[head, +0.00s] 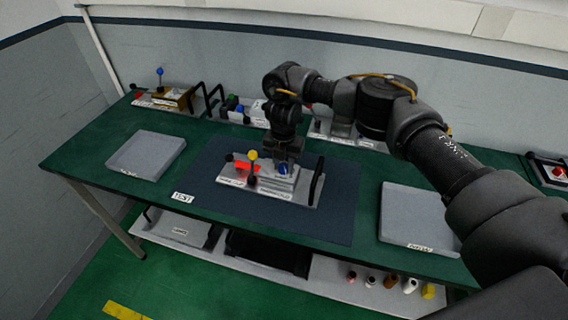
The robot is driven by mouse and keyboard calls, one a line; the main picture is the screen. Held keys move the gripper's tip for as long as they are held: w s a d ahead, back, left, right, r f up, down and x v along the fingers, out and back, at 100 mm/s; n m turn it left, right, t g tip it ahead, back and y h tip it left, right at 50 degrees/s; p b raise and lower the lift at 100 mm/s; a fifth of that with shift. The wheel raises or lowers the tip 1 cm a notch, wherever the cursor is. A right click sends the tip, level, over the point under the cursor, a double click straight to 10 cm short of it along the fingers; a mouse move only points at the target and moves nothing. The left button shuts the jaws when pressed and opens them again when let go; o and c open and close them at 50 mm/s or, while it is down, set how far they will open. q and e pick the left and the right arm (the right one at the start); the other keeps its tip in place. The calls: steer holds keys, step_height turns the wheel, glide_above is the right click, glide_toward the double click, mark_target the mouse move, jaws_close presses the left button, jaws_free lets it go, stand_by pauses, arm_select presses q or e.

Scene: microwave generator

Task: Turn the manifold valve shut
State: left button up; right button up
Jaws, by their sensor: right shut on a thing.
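A pale device (238,178) stands on the dark mat in the middle of the table. I take it for the manifold. It has a red part (243,166), a yellow ball (253,155), dark knobs, and a black handle (317,180) at its right end. A small blue knob (284,169) sits on a grey block of the device; I take it for the valve. My right gripper (283,163) points down over this block and is shut on the blue knob, though its fingertips are small and partly hidden. My left gripper is out of view.
The dark mat (210,185) lies on the green table (92,155). A grey pad (148,154) lies on the left and another (405,215) on the right. Other devices, including one with a blue ball (160,71), stand along the back. A lower shelf (325,275) holds small parts.

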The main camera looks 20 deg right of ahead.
mark_target(284, 166)
steer(key=m+p, duration=0.1)
steer(key=m, duration=0.2)
steer(key=shift+r+m+p, duration=0.15)
steer(key=shift+m+p, duration=0.15)
steer(key=shift+m, duration=0.1)
steer(key=shift+m+p, duration=0.9)
steer(key=shift+m, duration=0.9)
steer(key=o, duration=1)
steer(key=shift+r, duration=0.4)
step_height(284, 166, up, 10)
steer(key=shift+f, duration=0.1)
